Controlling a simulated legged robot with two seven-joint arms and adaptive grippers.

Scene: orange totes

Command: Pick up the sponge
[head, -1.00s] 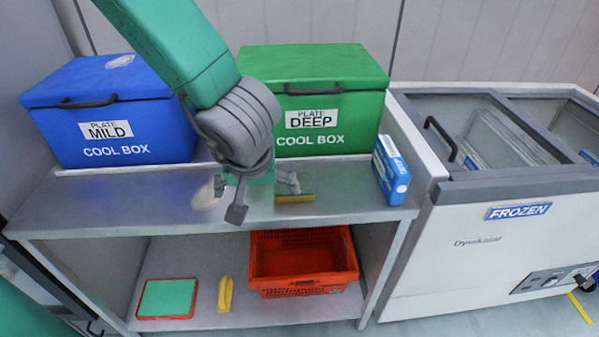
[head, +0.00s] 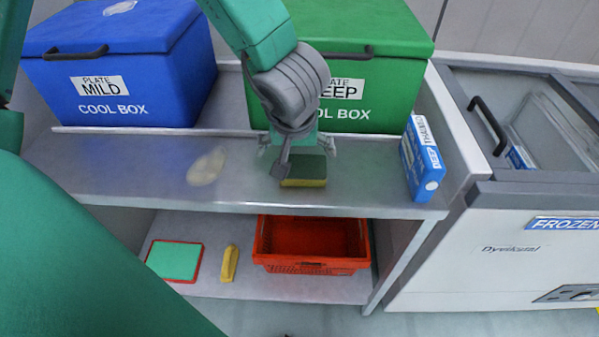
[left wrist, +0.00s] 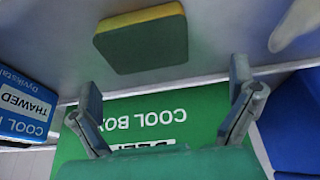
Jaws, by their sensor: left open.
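The sponge (head: 304,171), dark green on top with a yellow layer, lies flat on the upper metal shelf in front of the green cool box. In the left wrist view the sponge (left wrist: 141,38) is at the top, beyond the fingertips and nearly centred between them. My left gripper (head: 298,155) is above and just behind the sponge in the head view, with one finger passing in front of its left end. In the left wrist view my left gripper (left wrist: 165,85) has its two fingers spread wide with nothing between them. My right gripper is not seen.
The green cool box (head: 405,65) and blue cool box (head: 150,75) stand behind on the shelf (head: 120,165). A blue-white carton (head: 421,158) stands to the right. Below are a red basket (head: 310,267), a yellow object (head: 230,263) and a green-red tray (head: 175,260). A freezer (head: 520,240) adjoins at right.

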